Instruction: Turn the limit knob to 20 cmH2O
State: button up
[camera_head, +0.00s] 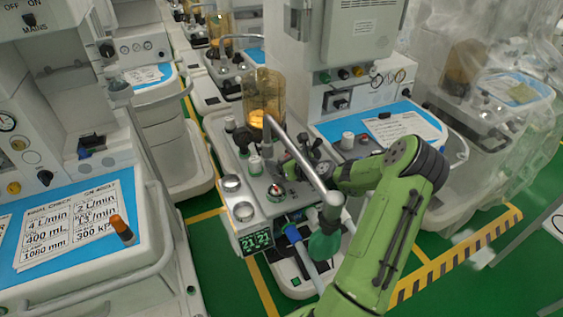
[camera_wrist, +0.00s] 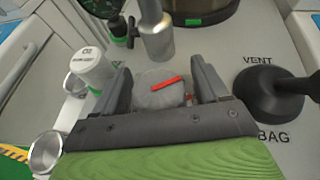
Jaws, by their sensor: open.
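The limit knob (camera_wrist: 160,92) looks like a round grey knob with a red pointer bar in the wrist view. The bar runs slightly tilted, its right end higher. My gripper (camera_wrist: 162,72) is open, with one dark finger on each side of the knob; I cannot tell whether either finger touches it. In the head view, a knob with some red on it (camera_head: 277,191) sits on the middle cart's top and seems to be the same one. My gripper (camera_head: 287,168) reaches over the cart top from the right there, its fingertips hard to make out.
A black lever (camera_wrist: 268,92) marked VENT and BAG stands right of the gripper. A white canister (camera_wrist: 90,67) and a chrome cup (camera_wrist: 45,150) are on the left. A grey pipe (camera_head: 305,165) arches over the cart top. A display (camera_head: 257,240) shows green digits on its front.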

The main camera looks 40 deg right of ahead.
jog(key=c, duration=1)
jog(key=shift+r+y+p, duration=0.1)
jog(key=shift+y+p, duration=0.2)
jog(key=shift+p, duration=0.1)
jog(key=n+y+p, duration=0.3)
jog(key=shift+a+n+y, duration=0.2)
jog(key=shift+n+y, duration=0.1)
jog(key=shift+s+a+n+g+y+p, duration=0.15)
jog(key=shift+n+g+y+p, duration=0.3)
jog(key=shift+n+y, duration=0.5)
jog(key=shift+a+n+g+y+p, duration=0.15)
jog(key=shift+n+g+y+p, duration=0.3)
jog(key=shift+n+y, duration=0.5)
jog(key=shift+g, duration=0.3)
jog(key=o, duration=1)
jog(key=shift+y, duration=0.3)
